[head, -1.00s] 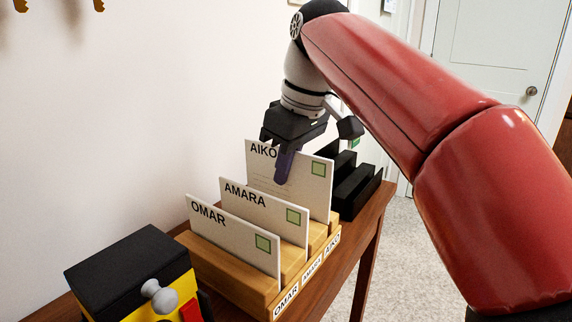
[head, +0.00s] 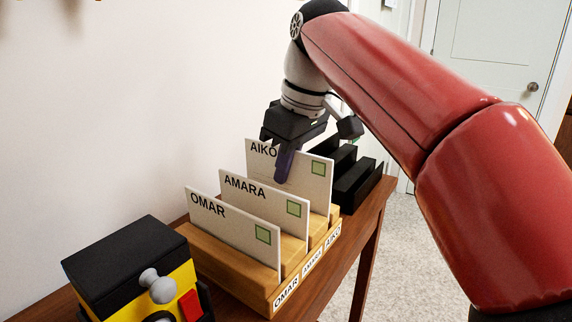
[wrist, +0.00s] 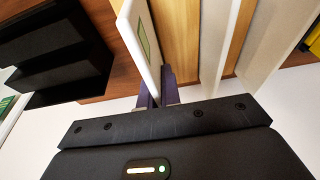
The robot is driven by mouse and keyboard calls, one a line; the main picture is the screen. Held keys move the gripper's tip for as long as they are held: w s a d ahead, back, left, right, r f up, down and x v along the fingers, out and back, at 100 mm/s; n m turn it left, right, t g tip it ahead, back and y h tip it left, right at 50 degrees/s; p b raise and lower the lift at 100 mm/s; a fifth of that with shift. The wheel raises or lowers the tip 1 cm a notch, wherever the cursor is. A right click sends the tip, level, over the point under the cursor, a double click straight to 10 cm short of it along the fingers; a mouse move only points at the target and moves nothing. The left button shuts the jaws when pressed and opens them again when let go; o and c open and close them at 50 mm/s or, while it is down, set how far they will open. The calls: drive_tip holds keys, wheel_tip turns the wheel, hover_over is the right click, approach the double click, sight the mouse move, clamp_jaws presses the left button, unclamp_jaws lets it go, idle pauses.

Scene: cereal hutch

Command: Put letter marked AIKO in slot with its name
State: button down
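The white letter marked AIKO (head: 318,190) stands upright at the rear of the wooden letter rack (head: 238,284), in line with the AIKO label on the rack's edge. Its lower edge is hidden behind a wooden block, so how deep it sits cannot be seen. My gripper (head: 285,160) is above the rack, with one purple finger in front of the letter. In the wrist view, my gripper (wrist: 158,92) has its fingers on both faces of the letter (wrist: 137,38), near its top edge.
Letters marked AMARA (head: 262,207) and OMAR (head: 228,233) stand in the rack's nearer slots. A black stepped holder (head: 355,185) is behind the rack. A black and yellow box with a grey knob (head: 130,265) is at the front left. A wall borders the left.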

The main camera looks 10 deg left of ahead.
drive_tip(key=shift+f+b, duration=0.4)
drive_tip(key=shift+f, duration=0.3)
drive_tip(key=c, duration=1.5)
unclamp_jaws()
drive_tip(key=shift+c, duration=0.2)
drive_tip(key=shift+o, duration=0.4)
drive_tip(key=o, duration=0.3)
drive_tip(key=shift+o, duration=0.2)
